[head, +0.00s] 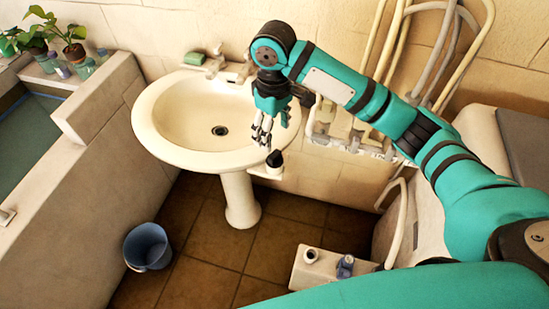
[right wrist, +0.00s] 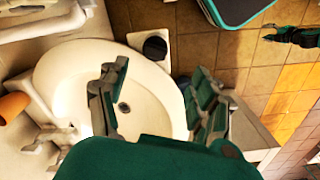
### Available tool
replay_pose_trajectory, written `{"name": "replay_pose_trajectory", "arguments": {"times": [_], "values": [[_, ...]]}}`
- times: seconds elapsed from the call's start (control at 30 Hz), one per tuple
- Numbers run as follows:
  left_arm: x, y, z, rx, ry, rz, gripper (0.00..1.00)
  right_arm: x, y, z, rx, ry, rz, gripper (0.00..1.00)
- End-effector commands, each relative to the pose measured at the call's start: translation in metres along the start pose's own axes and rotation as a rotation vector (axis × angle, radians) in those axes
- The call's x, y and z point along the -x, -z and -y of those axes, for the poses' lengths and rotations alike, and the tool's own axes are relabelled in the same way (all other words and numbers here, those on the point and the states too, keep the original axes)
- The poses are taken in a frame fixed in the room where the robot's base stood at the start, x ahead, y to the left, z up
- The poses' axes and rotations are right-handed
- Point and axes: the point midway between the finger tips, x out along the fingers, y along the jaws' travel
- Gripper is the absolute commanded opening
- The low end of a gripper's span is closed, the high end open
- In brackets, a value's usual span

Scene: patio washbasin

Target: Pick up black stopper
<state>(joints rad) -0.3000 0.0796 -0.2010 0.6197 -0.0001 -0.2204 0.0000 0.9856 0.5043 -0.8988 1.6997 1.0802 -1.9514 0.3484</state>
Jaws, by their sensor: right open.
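The black stopper (head: 274,159) stands on a small white ledge at the front right of the washbasin. In the right wrist view it shows as a dark round shape (right wrist: 155,47) on the ledge, outside the basin rim. My right gripper (head: 264,131) is open and empty, above the basin's right rim, and its fingertips are apart from the stopper. Its two spread fingers show in the right wrist view (right wrist: 158,90). A dark, teal-edged shape at the upper right of the right wrist view looks like my left gripper (right wrist: 292,36); its fingers are unclear.
The white washbasin (head: 165,115) is empty, with a dark drain (head: 219,130). Green soap (head: 195,58) lies at its back left. Pipes (head: 400,45) run along the wall at right. A blue bucket (head: 148,247) stands on the floor; a white block (head: 325,269) is at lower right.

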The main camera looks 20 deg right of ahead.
Motion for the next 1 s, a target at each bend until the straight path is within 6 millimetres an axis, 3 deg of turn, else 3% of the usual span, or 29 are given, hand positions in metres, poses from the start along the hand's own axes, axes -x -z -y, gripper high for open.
{"name": "replay_pose_trajectory", "arguments": {"times": [0.2,0.47,0.7,1.0], "values": [[0.009,0.001,-0.001,0.000,-0.001,0.000,0.48,-0.040,0.000,-0.001,-0.001,0.000,0.002,0.65],[0.012,0.001,0.000,0.000,-0.001,0.000,0.48,-0.059,0.001,-0.002,0.000,-0.001,0.000,0.65],[0.023,0.002,0.000,0.000,-0.001,0.000,0.48,-0.093,0.004,-0.008,0.000,-0.001,0.001,0.65],[0.024,0.002,0.000,0.001,0.000,-0.001,0.48,-0.106,0.005,-0.009,0.002,-0.003,-0.003,0.65]]}}
